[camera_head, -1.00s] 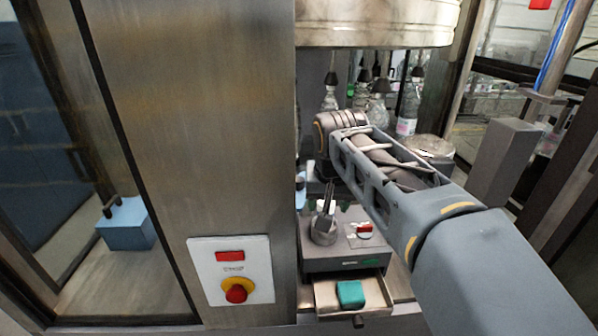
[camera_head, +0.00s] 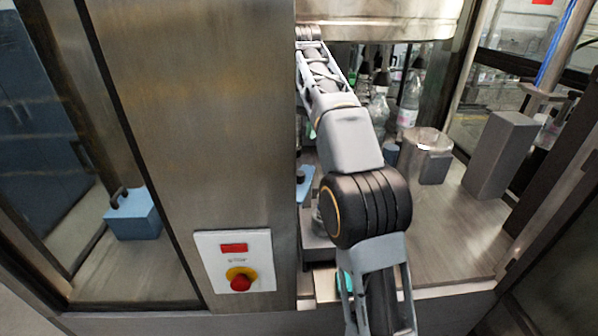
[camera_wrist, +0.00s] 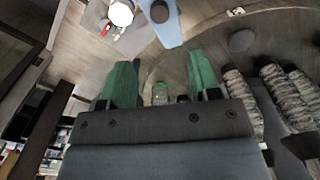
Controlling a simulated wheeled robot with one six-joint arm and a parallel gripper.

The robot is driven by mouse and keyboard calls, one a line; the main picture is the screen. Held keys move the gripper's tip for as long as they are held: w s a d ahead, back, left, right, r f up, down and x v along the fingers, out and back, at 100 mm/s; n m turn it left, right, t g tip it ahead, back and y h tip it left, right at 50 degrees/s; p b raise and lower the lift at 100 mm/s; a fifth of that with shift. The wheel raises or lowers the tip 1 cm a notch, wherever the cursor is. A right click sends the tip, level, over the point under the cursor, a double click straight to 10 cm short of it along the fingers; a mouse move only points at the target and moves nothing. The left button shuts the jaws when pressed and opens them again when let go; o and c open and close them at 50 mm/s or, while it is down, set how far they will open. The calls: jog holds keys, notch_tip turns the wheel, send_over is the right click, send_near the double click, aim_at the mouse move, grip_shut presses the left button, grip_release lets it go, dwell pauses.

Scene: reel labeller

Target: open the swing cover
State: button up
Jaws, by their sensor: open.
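My gripper (camera_wrist: 162,76) shows in the wrist view with its two green fingers apart and nothing between them. In the head view my arm reaches up and back past the steel column, and the gripper itself is hidden. I cannot clearly pick out the swing cover. A blue part with a dark round knob (camera_wrist: 160,14) lies beyond the fingers at the top of the wrist view, apart from them. Its edge shows beside the column in the head view (camera_head: 305,186). The grey box (camera_head: 318,224) is mostly hidden behind my arm.
The steel column (camera_head: 192,130) stands close left of my arm, with a red stop button (camera_head: 240,284). A metal drum (camera_head: 375,20) hangs above. Bottles (camera_head: 409,102), a metal cylinder (camera_head: 424,150) and a grey post (camera_head: 500,155) stand right.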

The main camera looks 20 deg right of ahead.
aim_at(300, 173)
notch_tip(300, 173, down, 13)
dwell(0.6)
grip_shut()
dwell(0.5)
